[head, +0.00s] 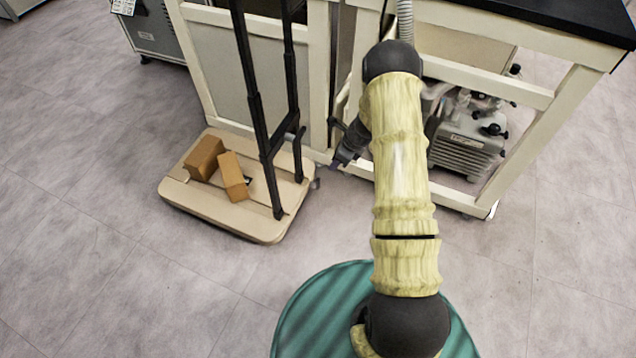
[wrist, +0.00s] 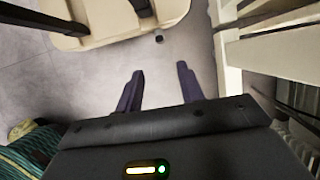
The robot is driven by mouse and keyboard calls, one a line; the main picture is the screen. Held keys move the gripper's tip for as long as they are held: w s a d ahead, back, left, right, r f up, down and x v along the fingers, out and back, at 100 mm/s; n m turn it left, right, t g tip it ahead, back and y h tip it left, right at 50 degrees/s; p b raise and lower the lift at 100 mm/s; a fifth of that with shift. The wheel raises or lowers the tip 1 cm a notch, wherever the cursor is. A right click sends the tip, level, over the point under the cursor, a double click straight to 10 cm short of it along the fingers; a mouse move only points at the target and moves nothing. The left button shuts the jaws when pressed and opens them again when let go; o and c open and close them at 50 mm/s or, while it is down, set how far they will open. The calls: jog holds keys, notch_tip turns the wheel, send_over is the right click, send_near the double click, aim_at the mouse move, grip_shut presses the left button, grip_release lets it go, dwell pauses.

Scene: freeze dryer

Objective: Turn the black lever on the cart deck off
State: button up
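The beige cart deck (head: 215,207) is at the left of the head view, with a black upright handle frame (head: 262,130) on it. A small dark piece (head: 316,184) sticks out at the deck's right edge. It also shows in the wrist view (wrist: 158,38), just past the deck edge (wrist: 110,38). I cannot tell for sure whether it is the black lever, or whether it is on or off. My gripper (head: 337,164) is to the right of the cart, apart from it. In the wrist view its two fingers (wrist: 160,80) are spread, with only floor between them.
Two cardboard boxes (head: 204,158) (head: 233,177) lie on the deck left of the frame. A cream bench frame (head: 545,125) with a grey pump (head: 465,145) underneath stands close to my arm's right. The floor (head: 130,290) in front of the cart is clear.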

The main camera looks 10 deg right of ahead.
aim_at(319, 179)
jog(key=b+x, duration=0.9)
jog(key=x, duration=0.8)
jog(key=shift+f, duration=0.15)
grip_shut()
